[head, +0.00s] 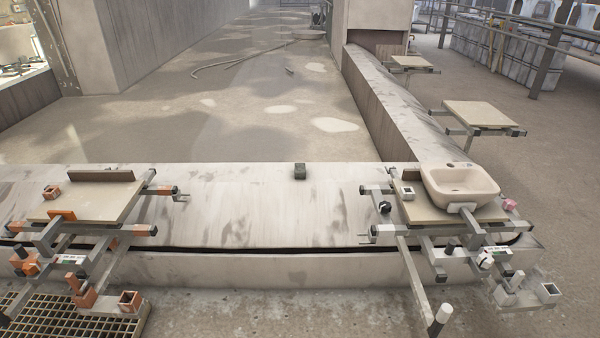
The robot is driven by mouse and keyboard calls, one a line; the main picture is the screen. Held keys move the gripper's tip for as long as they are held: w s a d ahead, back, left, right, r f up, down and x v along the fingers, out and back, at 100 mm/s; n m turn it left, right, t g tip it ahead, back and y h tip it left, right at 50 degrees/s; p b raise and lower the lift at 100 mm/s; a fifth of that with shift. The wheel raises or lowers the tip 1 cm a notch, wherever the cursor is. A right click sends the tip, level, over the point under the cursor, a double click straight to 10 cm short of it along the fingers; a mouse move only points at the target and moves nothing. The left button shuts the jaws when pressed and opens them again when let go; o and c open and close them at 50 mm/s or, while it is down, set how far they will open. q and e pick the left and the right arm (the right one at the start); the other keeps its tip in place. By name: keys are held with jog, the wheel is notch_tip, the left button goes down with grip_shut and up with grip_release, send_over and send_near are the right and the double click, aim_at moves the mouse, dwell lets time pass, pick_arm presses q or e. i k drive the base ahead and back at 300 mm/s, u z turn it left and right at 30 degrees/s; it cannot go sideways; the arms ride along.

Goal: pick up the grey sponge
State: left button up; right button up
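A small dark grey block, which looks like the grey sponge (300,171), sits near the far edge of the pale, stained carousel ledge (250,215), about midway between two board stations. Nothing touches it and its upper side is uncovered. I cannot make out either of my grippers in the head view. The small forked metal ends beside the boards look like parts of the stations.
A left station holds an empty board (85,205) with metal bars and orange fittings. A right station carries a beige washbasin (460,186). A floor grating (70,312) lies at bottom left. The ledge around the sponge is clear, with open floor behind it.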

aim_at(300, 169)
jog(key=z, duration=0.2)
jog(key=i, duration=2.05)
jog(key=u, duration=1.4)
jog(key=i, duration=0.3)
jog(key=u, duration=0.15)
